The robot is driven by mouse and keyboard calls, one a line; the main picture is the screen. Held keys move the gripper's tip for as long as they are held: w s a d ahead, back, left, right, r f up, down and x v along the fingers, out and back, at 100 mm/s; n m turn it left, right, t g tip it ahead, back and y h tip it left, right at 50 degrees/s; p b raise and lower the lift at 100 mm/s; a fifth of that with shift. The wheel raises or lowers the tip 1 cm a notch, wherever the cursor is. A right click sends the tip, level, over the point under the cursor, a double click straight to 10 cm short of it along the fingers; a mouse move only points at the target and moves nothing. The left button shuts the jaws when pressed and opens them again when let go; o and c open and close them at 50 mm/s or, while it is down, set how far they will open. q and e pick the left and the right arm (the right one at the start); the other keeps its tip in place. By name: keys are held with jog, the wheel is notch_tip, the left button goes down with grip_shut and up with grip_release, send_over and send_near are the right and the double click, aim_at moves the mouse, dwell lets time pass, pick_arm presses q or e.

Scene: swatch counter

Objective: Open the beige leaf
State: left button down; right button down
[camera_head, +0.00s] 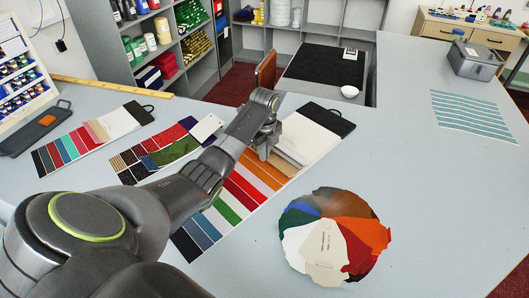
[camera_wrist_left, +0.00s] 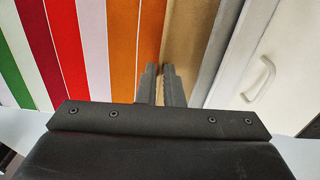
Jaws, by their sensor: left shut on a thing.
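A long swatch book (camera_head: 243,187) lies across the counter, with strips from dark blue through green, red and orange to tan. The beige leaf (camera_wrist_left: 192,45) is the tan strip beside the orange-brown one in the left wrist view; it shows partly in the head view, beyond the fingers. My left gripper (camera_head: 264,154) reaches down over the book. In the left wrist view its fingers (camera_wrist_left: 160,75) are close together at the beige leaf's edge, shut on it. The grip point itself is partly hidden by the fingers. My right gripper is in neither view.
Beyond the tan strip is a pale panel with a small white handle (camera_wrist_left: 260,78). Other swatch books (camera_head: 83,142) lie to the left. A round colour fan (camera_head: 297,246) lies at the right front. The counter (camera_head: 424,190) is clear to its right.

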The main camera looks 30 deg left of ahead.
pick_arm(q)
jog(key=w+r+g+b, duration=0.1)
jog(key=w+r, duration=0.2)
jog(key=r, duration=0.4)
jog(key=w+d+r+g+b, duration=0.1)
jog(key=w+r, duration=0.2)
jog(key=r, duration=0.5)
jog(key=shift+w+d+r+g+y+b, duration=0.2)
jog(key=shift+w+g+y+b, duration=0.1)
jog(key=shift+w+g, duration=0.1)
jog(key=c, duration=1.6)
grip_release()
jog(key=shift+d, duration=0.1)
jog(key=shift+o, duration=0.2)
jog(key=shift+r, duration=0.1)
